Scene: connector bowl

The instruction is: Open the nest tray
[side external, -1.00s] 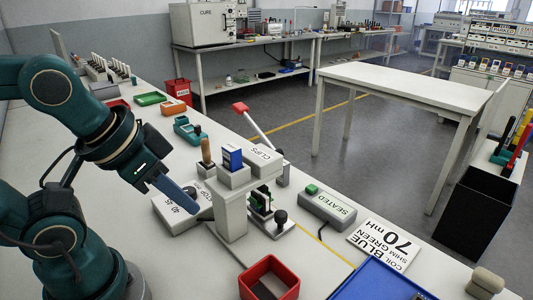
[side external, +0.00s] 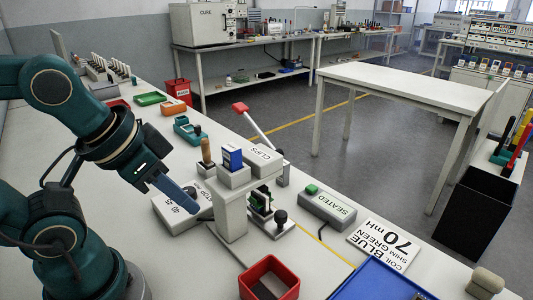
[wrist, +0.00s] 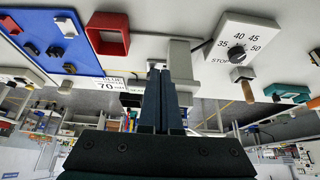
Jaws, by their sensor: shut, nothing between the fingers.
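A low grey base (side external: 272,232) with a black knob (side external: 281,217) and a dark, partly green piece (side external: 261,203) stands behind the pale grey post (side external: 232,215) in the side view; it looks like the nest tray. The post hides part of it, so I cannot tell how far out it is. My gripper (side external: 191,211) is shut and empty. It hangs left of the post, over the dial box (side external: 177,214). In the wrist view my shut gripper (wrist: 160,70) points towards the post (wrist: 182,60), with its fingers overlapping it in the picture.
A CLIPS box (side external: 263,156), a blue block (side external: 232,158) and a wooden handle (side external: 206,152) stand around the post top. A SEATED box (side external: 328,208) with a green button is to the right. A red bin (side external: 246,279) and blue tray (side external: 375,281) are in front.

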